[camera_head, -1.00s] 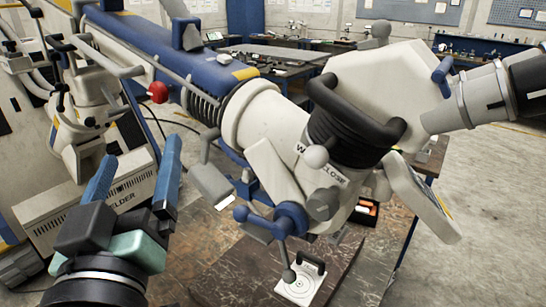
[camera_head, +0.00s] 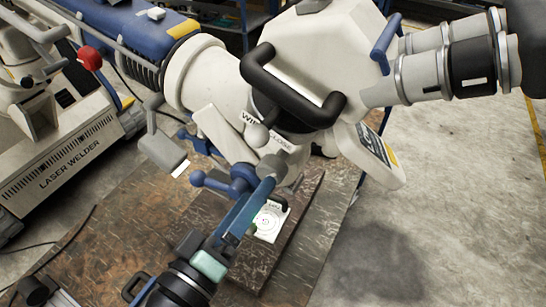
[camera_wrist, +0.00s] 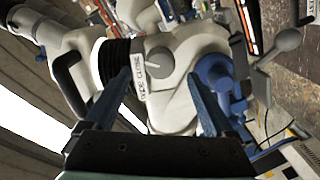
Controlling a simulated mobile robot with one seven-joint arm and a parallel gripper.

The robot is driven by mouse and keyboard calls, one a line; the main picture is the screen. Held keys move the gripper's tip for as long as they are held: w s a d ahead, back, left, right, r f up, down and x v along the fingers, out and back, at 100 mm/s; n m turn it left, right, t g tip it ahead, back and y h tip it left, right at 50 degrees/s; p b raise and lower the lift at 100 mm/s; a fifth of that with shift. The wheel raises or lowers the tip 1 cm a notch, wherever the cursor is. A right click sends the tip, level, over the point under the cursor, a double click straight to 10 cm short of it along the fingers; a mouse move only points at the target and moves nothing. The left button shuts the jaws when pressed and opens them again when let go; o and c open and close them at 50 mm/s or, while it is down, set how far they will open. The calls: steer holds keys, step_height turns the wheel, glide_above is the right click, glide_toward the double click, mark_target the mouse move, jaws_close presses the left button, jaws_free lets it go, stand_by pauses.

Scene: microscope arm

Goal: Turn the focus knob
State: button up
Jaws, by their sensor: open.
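The microscope arm (camera_head: 205,75) fills the upper middle of the head view. A round grey knob (camera_head: 271,166), which I take as the focus knob, sits on its underside near a wide/close label (camera_head: 281,142). My gripper (camera_head: 263,187) reaches up from below, its blue fingertips close to the knob and partly overlapping it. In the wrist view the open, empty fingers (camera_wrist: 160,72) point toward the microscope. The grey knob (camera_wrist: 160,58) appears between them, slightly beyond the tips. I cannot tell whether they touch it.
A blue knobbed handle (camera_head: 215,181) is left of the gripper; it also shows beside the right finger in the wrist view (camera_wrist: 216,76). A black handle bar (camera_head: 290,85) crosses the head above.

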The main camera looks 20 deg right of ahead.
mark_target(272, 169)
steer(key=p+x, duration=0.2)
steer(key=x, duration=0.5)
steer(key=c, duration=1.4)
steer(key=shift+o, duration=0.2)
steer(key=shift+f+b, duration=0.1)
steer(key=shift+b, duration=0.3)
